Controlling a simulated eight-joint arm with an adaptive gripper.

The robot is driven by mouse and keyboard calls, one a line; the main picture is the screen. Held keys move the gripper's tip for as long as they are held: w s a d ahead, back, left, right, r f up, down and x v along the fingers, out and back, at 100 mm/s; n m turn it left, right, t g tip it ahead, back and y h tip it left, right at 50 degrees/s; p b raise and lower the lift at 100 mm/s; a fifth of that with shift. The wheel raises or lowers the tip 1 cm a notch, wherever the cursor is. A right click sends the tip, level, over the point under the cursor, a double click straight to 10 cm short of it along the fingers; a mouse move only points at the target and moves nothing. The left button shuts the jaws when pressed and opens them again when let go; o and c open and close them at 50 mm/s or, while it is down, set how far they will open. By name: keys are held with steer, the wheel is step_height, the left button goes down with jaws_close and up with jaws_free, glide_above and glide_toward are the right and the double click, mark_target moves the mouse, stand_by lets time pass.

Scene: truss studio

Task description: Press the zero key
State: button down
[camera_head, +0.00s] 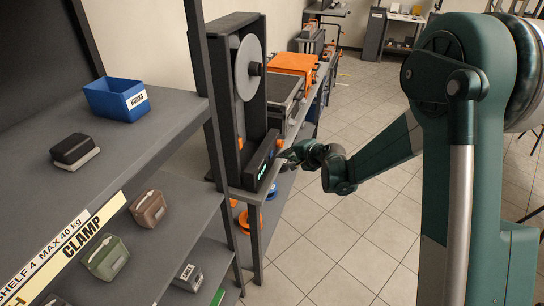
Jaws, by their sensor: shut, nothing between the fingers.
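My gripper (286,158) is at the end of my arm in the middle of the head camera view. It is small in the picture, and its fingertips are close to the right side of a dark device (259,160) with a narrow face and a small lit green display (262,170). I cannot tell whether the fingertips touch the device. The gripper is shut with nothing seen in it. The zero key cannot be made out; the face of the device is seen edge-on and too small to read.
Behind the device stands a dark frame with a grey disc (248,68). At left are grey shelves (150,140) with a blue bin (116,100) and several small boxes. An orange case (293,64) lies farther back. The tiled floor (330,235) to the right is clear.

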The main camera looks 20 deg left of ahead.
steer(key=d, duration=0.4)
steer(key=shift+d, duration=0.35)
stand_by(0.8)
steer(key=s+d+r+n+h, duration=0.2)
steer(key=s+d+r, duration=0.7)
steer(key=d, duration=0.3)
steer(key=s+d+r+n+h, duration=0.1)
steer(key=s+d+r+h, duration=0.2)
steer(key=s+d+r, duration=0.7)
steer(key=s+d+n+h, duration=0.1)
steer(key=s+d+h, duration=0.1)
steer(key=s+d, duration=0.8)
steer(key=s+d+f+n+h, duration=0.1)
steer(key=s+d+h, duration=0.1)
steer(key=s+d, duration=0.9)
steer(key=s, duration=0.4)
steer(key=shift+s+f+n+t+h, duration=0.2)
steer(key=shift+s+n+t+h, duration=0.1)
steer(key=shift+s+t, duration=0.1)
steer(key=shift+d, duration=0.1)
stand_by(1.0)
